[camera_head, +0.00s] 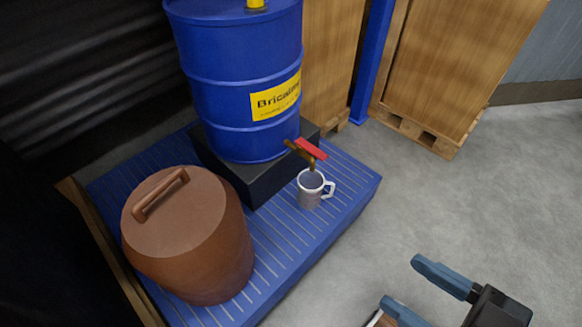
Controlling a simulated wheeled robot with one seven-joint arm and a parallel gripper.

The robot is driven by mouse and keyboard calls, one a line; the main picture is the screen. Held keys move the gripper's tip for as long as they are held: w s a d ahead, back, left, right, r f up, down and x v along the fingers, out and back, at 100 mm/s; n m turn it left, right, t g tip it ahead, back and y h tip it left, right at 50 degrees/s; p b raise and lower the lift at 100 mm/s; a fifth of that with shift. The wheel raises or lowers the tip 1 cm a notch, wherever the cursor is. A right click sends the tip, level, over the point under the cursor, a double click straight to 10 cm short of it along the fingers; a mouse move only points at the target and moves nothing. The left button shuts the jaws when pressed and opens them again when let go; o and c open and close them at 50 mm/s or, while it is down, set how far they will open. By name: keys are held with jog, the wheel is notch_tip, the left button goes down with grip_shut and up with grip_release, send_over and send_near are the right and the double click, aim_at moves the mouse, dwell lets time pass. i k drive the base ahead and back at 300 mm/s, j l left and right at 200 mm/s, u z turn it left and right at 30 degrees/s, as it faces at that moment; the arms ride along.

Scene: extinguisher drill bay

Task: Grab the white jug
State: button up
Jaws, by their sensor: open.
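The white jug (311,190) stands upright on the blue slatted platform (345,190), under the red-handled tap (309,148) of the blue drum. Its handle points to the right, and its mouth faces up. My gripper (403,287) is at the bottom right, over the grey floor. Its two blue fingers are apart with nothing seen between them. It is well away from the jug, to the lower right of it in the picture.
The blue drum (235,85) stands on a black block (240,180) behind the jug. A large brown lidded pot (205,255) is at the left on the platform. Wooden crates (450,60) on pallets stand behind. The floor (480,200) at the right is clear.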

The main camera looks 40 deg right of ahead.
aim_at(310, 184)
jog(key=l+z, duration=0.15)
jog(key=z, duration=0.25)
jog(key=l+z, duration=0.1)
jog(key=z, duration=0.3)
jog(key=i+l+z, duration=0.1)
jog(key=z, duration=0.3)
jog(key=l+z, duration=0.15)
jog(key=z, duration=0.25)
jog(key=i+j, duration=0.05)
